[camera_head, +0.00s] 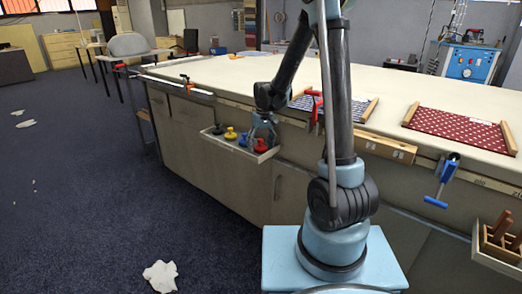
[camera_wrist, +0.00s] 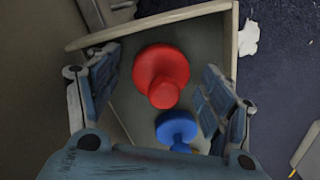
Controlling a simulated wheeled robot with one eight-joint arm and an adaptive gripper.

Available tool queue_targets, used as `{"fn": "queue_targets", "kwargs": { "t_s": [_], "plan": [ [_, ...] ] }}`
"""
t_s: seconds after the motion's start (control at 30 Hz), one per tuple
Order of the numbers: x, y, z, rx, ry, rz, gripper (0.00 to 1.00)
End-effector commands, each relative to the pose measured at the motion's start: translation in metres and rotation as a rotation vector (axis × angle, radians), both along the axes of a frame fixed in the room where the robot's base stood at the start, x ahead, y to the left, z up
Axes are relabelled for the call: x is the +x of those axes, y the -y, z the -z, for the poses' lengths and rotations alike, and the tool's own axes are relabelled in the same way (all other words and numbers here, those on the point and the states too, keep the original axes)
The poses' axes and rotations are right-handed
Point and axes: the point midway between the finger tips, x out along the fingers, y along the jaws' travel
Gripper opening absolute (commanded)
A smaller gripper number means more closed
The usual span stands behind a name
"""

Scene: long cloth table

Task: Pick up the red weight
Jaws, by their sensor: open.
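A red weight (camera_wrist: 162,75) with a round knob stands in a narrow tray (camera_wrist: 150,22), between my gripper's open fingers in the wrist view. I see no clear contact. My gripper (camera_wrist: 155,92) is open and empty above the red weight. In the head view, my gripper (camera_head: 262,134) is over the right end of the tray, where this red weight (camera_head: 259,143) shows partly.
A yellow weight (camera_head: 230,134) stands among the others in the tray. The tray hangs on the side of the long cloth table (camera_head: 225,75). Patterned cloths on wooden bars lie on the table. A blue clamp (camera_head: 440,185) sits at its right edge.

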Motion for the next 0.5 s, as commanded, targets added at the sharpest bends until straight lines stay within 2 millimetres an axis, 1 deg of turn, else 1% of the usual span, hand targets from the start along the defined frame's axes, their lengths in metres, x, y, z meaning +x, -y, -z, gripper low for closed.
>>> {"fn": "queue_targets", "kwargs": {
  "t_s": [0.03, 0.07, 0.1, 0.17, 0.2, 0.27, 0.3, 0.33, 0.5],
  "plan": [
    [0.0, 0.0001, -0.0001, 0.0, 0.0, 0.0, 0.74],
    [0.0, 0.0001, -0.0001, 0.0, 0.0, 0.0, 0.71],
    [0.0001, 0.0002, -0.0001, 0.0, 0.0, 0.0, 0.62],
    [0.0002, 0.0004, -0.0002, 0.0, 0.0, 0.0, 0.49],
    [0.0002, 0.0005, -0.0002, 0.0, 0.0, 0.001, 0.4],
    [0.0003, 0.0006, -0.0002, 0.0, 0.0, 0.001, 0.26],
    [0.0003, 0.0008, -0.0001, 0.0, 0.0, 0.001, 0.17],
    [0.0003, 0.0009, -0.0001, 0.0, 0.0, 0.001, 0.1],
    [0.0004, 0.0014, -0.0003, 0.0, 0.0, 0.002, 0.1]
  ]
}}
